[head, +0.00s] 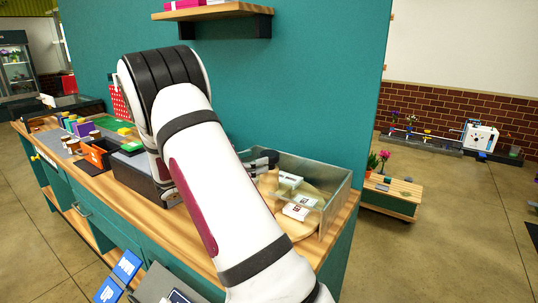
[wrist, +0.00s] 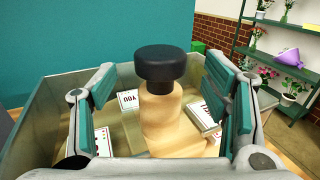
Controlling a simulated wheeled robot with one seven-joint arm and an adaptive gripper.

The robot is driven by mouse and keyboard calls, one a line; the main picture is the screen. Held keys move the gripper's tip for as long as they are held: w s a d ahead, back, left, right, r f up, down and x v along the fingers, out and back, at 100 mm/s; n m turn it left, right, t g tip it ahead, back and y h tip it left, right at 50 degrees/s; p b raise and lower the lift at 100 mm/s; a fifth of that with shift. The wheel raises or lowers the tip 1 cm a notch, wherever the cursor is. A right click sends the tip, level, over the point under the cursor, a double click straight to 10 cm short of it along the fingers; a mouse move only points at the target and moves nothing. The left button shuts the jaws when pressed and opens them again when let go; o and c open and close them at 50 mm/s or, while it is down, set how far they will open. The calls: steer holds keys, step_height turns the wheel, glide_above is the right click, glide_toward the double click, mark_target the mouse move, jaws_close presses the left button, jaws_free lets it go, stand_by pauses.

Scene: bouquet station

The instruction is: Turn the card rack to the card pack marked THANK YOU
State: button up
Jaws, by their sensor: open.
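The card rack is a round wooden turntable (head: 318,197) inside a clear-walled box. In the wrist view its wooden post (wrist: 162,118) stands upright with a black knob (wrist: 160,64) on top. My gripper (wrist: 163,82) is open, one teal-padded finger on each side of the post and knob, with gaps visible on both sides. In the head view my gripper (head: 264,160) is at the box's far left, partly hidden by my arm. A white card pack (wrist: 128,100) beyond the left finger shows letters like YOU. Another pack (wrist: 205,115) lies right of the post, its print partly hidden.
The clear box wall (head: 336,205) surrounds the rack closely. A teal wall (head: 310,80) stands behind the counter. A dark tray (head: 135,172) stands left of my arm.

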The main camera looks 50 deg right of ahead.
mark_target(269, 153)
steer(key=x, duration=0.6)
steer(key=shift+p, duration=0.3)
jaws_close()
